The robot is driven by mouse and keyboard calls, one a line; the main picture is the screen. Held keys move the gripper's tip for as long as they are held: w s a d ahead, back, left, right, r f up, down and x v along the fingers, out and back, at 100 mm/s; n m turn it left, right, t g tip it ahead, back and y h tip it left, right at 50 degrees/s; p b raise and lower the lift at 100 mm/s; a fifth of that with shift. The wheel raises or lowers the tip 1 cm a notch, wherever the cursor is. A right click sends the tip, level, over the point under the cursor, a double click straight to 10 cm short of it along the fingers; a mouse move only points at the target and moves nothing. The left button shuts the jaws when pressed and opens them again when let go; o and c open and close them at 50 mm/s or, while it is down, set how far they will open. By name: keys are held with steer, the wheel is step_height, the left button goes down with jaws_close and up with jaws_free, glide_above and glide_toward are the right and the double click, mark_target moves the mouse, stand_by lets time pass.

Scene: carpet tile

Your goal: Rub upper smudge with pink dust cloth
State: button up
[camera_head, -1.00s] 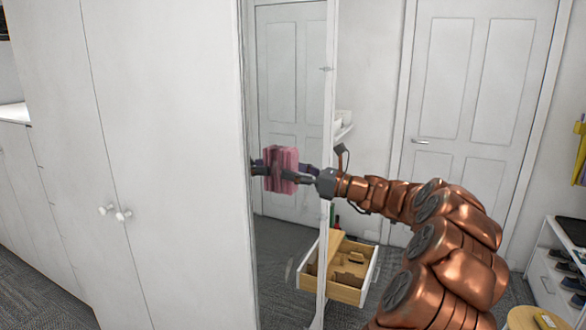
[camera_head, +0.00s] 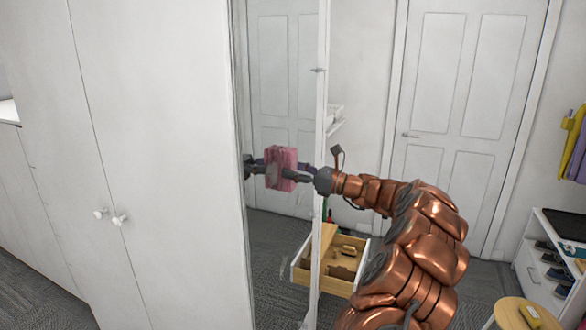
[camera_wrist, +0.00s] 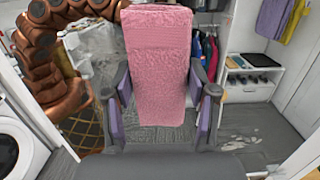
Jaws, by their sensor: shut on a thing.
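A tall mirror panel (camera_head: 268,222) stands at the wardrobe's side. My gripper (camera_head: 298,176) is shut on the pink dust cloth (camera_head: 283,160), which is in front of the mirror at mid-height, its reflection merging with it. I cannot tell whether cloth and glass touch. In the wrist view the folded cloth (camera_wrist: 160,60) stands upright between the purple-padded fingers of my gripper (camera_wrist: 160,105). A whitish smudge (camera_wrist: 242,138) shows low on the right there, and a pale patch (camera_wrist: 95,48) that may be the upper smudge lies left of the cloth, partly hidden.
The white wardrobe (camera_head: 160,130) with round knobs fills the left. An open drawer (camera_head: 335,275) sits low beside the mirror. A white door (camera_head: 460,120) is behind my arm. A shoe shelf (camera_head: 550,260) and a round stool (camera_head: 522,313) stand at the right.

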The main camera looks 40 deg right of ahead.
steer(key=shift+s+a, duration=0.15)
steer(key=shift+s+a+b, duration=0.3)
steer(key=shift+a, duration=0.15)
steer(key=shift+s+a, duration=0.25)
steer(key=shift+a, duration=0.25)
steer(key=shift+s+a, duration=0.25)
steer(key=shift+a, duration=0.2)
steer(key=shift+b, duration=0.3)
